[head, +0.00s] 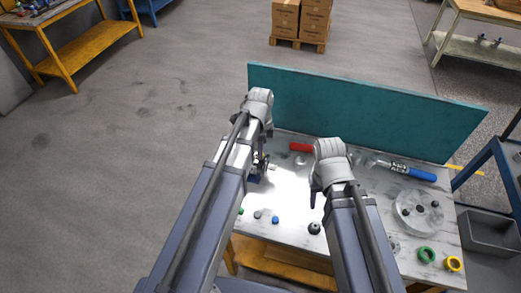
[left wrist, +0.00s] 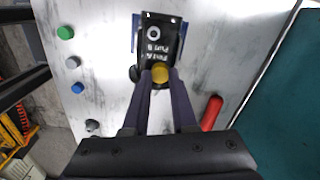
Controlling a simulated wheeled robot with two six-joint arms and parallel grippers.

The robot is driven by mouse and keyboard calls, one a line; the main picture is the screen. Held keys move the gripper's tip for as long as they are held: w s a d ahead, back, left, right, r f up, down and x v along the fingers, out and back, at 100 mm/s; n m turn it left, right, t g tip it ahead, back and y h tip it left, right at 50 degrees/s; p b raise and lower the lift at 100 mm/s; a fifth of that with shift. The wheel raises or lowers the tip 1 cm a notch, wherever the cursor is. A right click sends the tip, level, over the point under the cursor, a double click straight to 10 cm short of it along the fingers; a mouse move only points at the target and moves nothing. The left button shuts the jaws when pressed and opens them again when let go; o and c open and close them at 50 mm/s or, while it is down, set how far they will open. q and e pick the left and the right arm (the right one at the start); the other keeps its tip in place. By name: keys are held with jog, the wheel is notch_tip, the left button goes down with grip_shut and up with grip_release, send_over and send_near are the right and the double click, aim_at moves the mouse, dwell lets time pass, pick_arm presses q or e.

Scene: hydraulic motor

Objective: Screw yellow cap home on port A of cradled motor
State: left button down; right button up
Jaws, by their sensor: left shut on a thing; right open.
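The black motor (left wrist: 172,32) lies in a blue cradle (left wrist: 136,27) on the bench, with white port lettering and a pale ring on its face. My left gripper (left wrist: 160,76) is shut on the yellow cap (left wrist: 160,70), at the near end of the motor's face. The fingers hide part of the cap, so I cannot tell whether it is seated or threaded on a port. In the head view my left arm mostly hides the motor, with blue cradle (head: 255,179) showing. My right gripper (head: 315,190) is open and empty above the bench, right of the motor.
Green (left wrist: 65,32), grey (left wrist: 73,62) and blue (left wrist: 77,87) caps stand on the bench (left wrist: 105,45) beside the motor. A red-handled tool (left wrist: 211,113) lies on the other side.

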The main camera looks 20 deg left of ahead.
pick_arm(q)
jog(key=shift+m, duration=1.6)
jog(key=c, duration=0.9)
grip_release()
jog(key=shift+r+p, duration=1.75)
jog(key=shift+p, duration=0.05)
jog(key=o, duration=0.5)
